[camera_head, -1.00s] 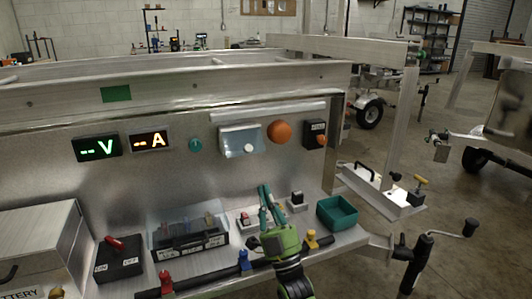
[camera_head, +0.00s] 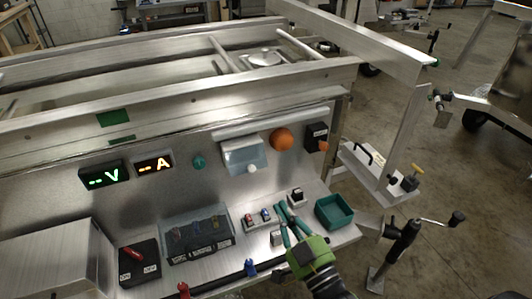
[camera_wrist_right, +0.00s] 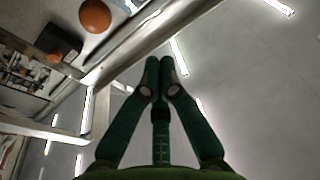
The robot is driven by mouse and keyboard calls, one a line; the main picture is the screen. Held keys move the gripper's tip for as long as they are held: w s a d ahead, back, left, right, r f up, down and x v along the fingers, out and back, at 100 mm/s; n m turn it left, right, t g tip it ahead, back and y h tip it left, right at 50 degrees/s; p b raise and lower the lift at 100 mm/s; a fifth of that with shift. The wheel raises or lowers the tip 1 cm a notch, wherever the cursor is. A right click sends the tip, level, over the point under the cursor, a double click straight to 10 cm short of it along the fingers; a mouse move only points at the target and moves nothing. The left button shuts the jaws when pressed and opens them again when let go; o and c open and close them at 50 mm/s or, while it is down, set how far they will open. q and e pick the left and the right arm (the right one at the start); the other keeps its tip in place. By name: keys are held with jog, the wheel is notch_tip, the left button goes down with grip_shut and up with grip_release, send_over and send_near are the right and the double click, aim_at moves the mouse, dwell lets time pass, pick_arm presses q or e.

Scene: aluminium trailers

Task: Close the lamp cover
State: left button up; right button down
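The clear lamp cover (camera_head: 244,155) is a see-through box-like flap on the upright metal panel, standing out from it below a light strip. A small white round part (camera_head: 252,169) shows at its lower edge; whether it is a lamp or a knob I cannot tell. My right gripper (camera_head: 281,206) is below and right of the cover, apart from it, in front of the lower shelf. In the right wrist view its green fingers (camera_wrist_right: 160,62) meet at the tips, with nothing seen between them. My left gripper is not in view.
Right of the cover are an orange dome (camera_head: 282,139) and a black switch box (camera_head: 316,137). A teal knob (camera_head: 199,162) sits to its left. The shelf bears a teal bin (camera_head: 334,211), small switches and a clear-covered box (camera_head: 197,236). Space before the panel is free.

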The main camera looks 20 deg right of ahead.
jog(key=p, duration=0.3)
send_near(251, 168)
jog(key=w+r, duration=0.3)
jog(key=r, duration=0.2)
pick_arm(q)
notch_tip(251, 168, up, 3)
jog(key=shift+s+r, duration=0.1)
pick_arm(e)
jog(key=w+f, duration=0.2)
jog(key=w, duration=0.1)
jog(key=shift+w+a+f, duration=0.1)
jog(key=shift+a+f, duration=0.2)
jog(key=shift+a, duration=0.05)
